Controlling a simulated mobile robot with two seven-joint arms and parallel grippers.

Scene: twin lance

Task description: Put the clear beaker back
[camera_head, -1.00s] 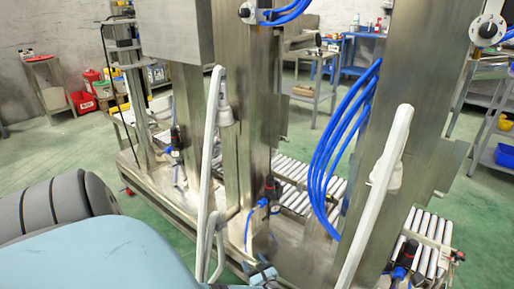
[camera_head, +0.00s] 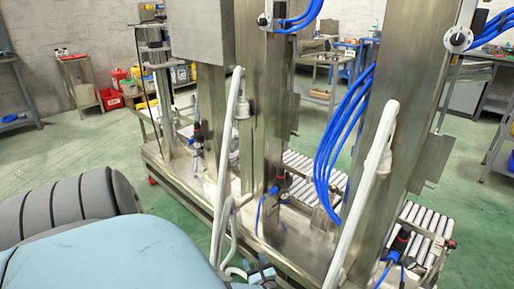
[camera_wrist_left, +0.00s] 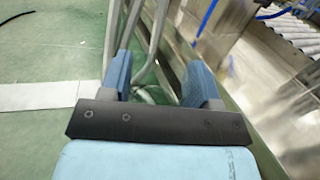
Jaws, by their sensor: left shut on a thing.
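My left gripper (camera_wrist_left: 160,78) shows in the left wrist view with its two blue fingers apart, shut on a clear thing. This looks like the clear beaker (camera_wrist_left: 150,96); only faint see-through edges show between the fingers, over the green floor. In the head view my left gripper (camera_head: 262,276) shows only in part at the bottom edge, near the foot of the left white lance (camera_head: 226,150). I cannot make out the beaker there. My right gripper is not in view.
A steel filling machine with upright columns (camera_head: 390,140), white lances, blue hoses (camera_head: 343,140) and roller conveyors (camera_head: 425,222) stands close ahead. Green floor (camera_head: 80,150) is clear to the left. A small table (camera_head: 80,82) and a red bin (camera_head: 108,100) stand at the back left.

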